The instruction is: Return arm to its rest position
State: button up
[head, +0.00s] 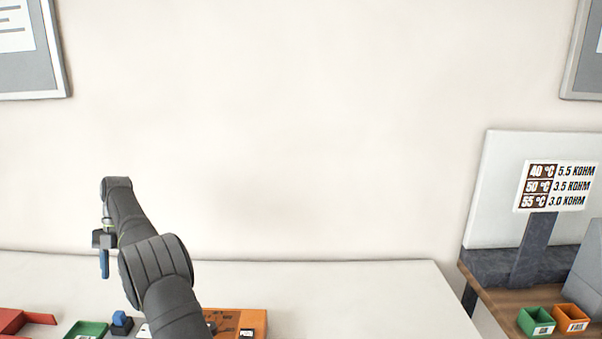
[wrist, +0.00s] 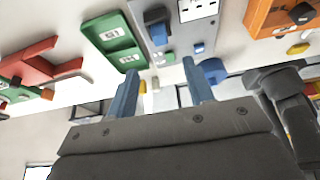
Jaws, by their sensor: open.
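My gripper (head: 104,264) hangs at the end of my raised arm in the left of the head view, above the table (head: 350,295). In the wrist view my gripper (wrist: 160,70) shows two blue fingers spread apart. Nothing is between them. The fingers point toward a grey panel (wrist: 176,50) with blue parts and a green tray (wrist: 107,32), both apart from the fingertips.
An orange box (head: 252,318) stands on the table, partly behind my arm. A red object (head: 12,320) and a green tray (head: 87,329) are at lower left. A side bench holds a green bin (head: 536,321), an orange bin (head: 571,318) and a sign (head: 556,187).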

aim_at(117, 314)
jog(key=x, duration=1.1)
jog(key=shift+s, duration=0.2)
notch_tip(117, 314, up, 7)
jog(key=shift+f, duration=0.1)
jog(key=w+d+f+m+y, duration=0.1)
jog(key=w+d+m, duration=0.3)
jog(key=d, duration=0.1)
jog(key=shift+w+d+t+y, duration=0.3)
jog(key=shift+d, duration=0.05)
